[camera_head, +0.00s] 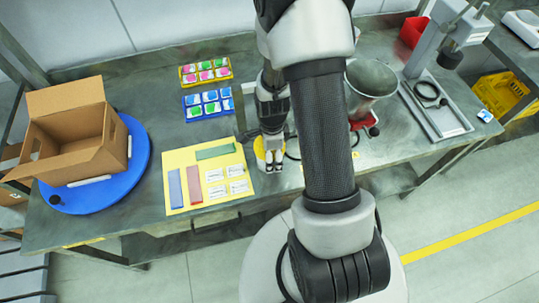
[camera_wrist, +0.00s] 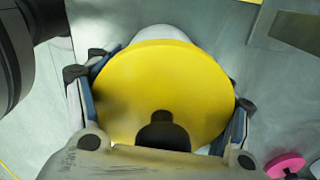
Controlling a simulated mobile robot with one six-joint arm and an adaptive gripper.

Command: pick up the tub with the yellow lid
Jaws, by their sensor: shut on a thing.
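The tub with the yellow lid (camera_wrist: 160,85) fills the middle of the wrist view; its lid faces the camera and a pale strip of its body shows past the lid's far edge. My gripper (camera_wrist: 165,100) has a finger on each side of the tub and is shut on it. In the head view, my gripper (camera_head: 271,158) points down at the table beside the yellow mat, with a bit of the tub's yellow (camera_head: 259,150) showing next to the fingers. My arm hides part of this area. I cannot tell whether the tub touches the table.
A yellow mat (camera_head: 205,156) with coloured strips and white cards lies left of my gripper. Trays of coloured packs (camera_head: 207,104) are behind it. An open cardboard box (camera_head: 75,140) stands on a blue disc (camera_head: 133,160) at left. A metal hopper (camera_head: 369,80) stands at right.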

